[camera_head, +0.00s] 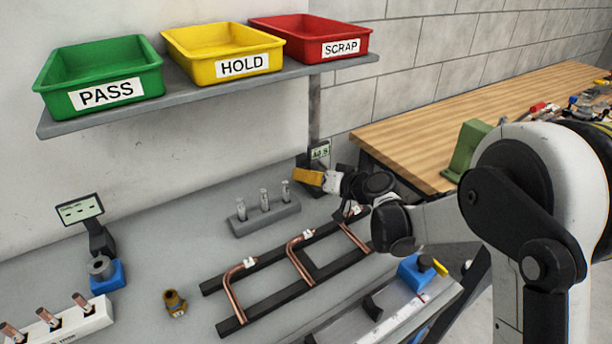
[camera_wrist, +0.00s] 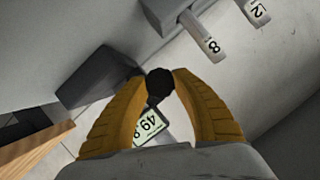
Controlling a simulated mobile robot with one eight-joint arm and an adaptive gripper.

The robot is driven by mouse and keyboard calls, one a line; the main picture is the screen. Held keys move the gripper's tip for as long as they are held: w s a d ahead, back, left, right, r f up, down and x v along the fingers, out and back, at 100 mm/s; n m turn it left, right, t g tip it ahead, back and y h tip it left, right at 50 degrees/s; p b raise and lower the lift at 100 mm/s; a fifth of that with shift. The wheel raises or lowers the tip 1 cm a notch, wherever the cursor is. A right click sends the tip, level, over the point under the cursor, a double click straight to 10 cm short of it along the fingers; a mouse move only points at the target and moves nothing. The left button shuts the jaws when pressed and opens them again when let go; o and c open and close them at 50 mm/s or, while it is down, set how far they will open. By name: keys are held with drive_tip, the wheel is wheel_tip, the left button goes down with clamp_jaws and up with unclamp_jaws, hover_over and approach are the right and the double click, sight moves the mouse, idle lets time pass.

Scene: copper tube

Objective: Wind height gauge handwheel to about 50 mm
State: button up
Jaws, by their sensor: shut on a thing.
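The height gauge stands at the back of the bench, with its lit display (camera_head: 320,151) above my gripper (camera_head: 308,178). In the wrist view, the yellow fingers of my gripper (camera_wrist: 161,82) are shut on the round black handwheel knob (camera_wrist: 159,88), one finger on each side. The gauge's dark grey body (camera_wrist: 100,78) lies left of the knob. The display (camera_wrist: 148,128) shows between the fingers, turned in the picture; it reads "49" and what looks like a following 8, partly covered by a finger. In the head view the fingers hide the handwheel.
A grey block with several upright pins (camera_head: 264,217) stands left of my gripper. A black rack with bent copper tubes (camera_head: 232,295) lies in front. The shelf (camera_head: 200,95) with green, yellow and red bins hangs above. A wooden bench (camera_head: 420,130) is behind right.

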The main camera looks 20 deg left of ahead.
drive_tip(key=o, duration=1.2)
drive_tip(key=shift+a, duration=0.1)
drive_tip(key=shift+o, duration=0.2)
drive_tip(key=v, duration=1.2)
drive_tip(key=s+d+m+h, duration=0.3)
drive_tip(key=s+d+h, duration=0.3)
drive_tip(key=s+d, duration=0.6)
drive_tip(key=s+d+r+m+h, duration=0.1)
drive_tip(key=s+d+h, duration=0.5)
drive_tip(key=s+d, duration=0.6)
drive_tip(key=d+m, duration=0.1)
drive_tip(key=d, duration=0.5)
drive_tip(key=shift+s+m, duration=0.3)
drive_tip(key=shift+m, duration=0.1)
